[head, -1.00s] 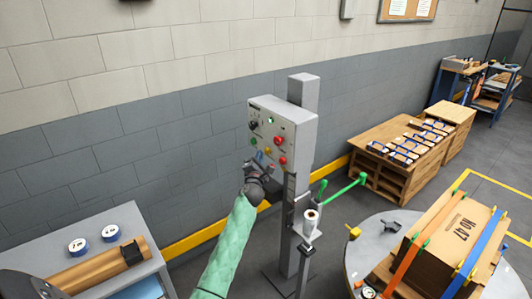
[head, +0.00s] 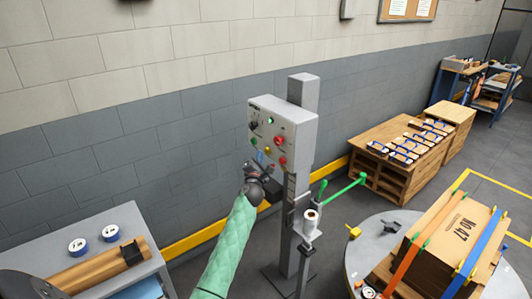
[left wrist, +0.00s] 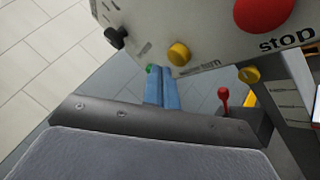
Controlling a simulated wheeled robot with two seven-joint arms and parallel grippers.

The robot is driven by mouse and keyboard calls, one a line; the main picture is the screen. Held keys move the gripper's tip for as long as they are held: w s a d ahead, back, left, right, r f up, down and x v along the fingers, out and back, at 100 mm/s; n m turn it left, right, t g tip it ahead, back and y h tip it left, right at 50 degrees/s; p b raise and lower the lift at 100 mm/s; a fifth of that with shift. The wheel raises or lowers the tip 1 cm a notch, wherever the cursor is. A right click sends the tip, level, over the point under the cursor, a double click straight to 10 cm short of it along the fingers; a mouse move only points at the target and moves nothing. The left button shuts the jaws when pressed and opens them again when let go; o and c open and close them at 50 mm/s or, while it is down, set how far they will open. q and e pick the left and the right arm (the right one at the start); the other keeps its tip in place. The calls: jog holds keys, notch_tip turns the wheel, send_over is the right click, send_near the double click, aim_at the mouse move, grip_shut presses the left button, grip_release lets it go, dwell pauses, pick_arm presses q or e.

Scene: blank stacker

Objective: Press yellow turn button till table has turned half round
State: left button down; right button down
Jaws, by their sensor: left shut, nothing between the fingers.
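The control box (head: 283,128) on a grey post carries several coloured buttons. The yellow turn button (head: 267,150) is low on its face; in the left wrist view the yellow button (left wrist: 179,53) sits above a partly hidden "turn" label. My left gripper (head: 260,161) is just below the button. Its blue fingers (left wrist: 162,88) are shut and empty, with the tips beside the button's left; I cannot tell whether they touch the panel. The round table (head: 371,237) at right bears a strapped cardboard box (head: 455,232), marked "No 47". My right gripper is not in view.
A grey bench (head: 75,242) with tape rolls stands at left. A wooden bench (head: 385,160) stands behind the table.

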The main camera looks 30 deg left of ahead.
pick_arm(q)
jog(key=shift+w+d, duration=0.1)
jog(key=shift+w, duration=0.1)
jog(key=shift+w+d, duration=0.1)
jog(key=shift+w, duration=0.1)
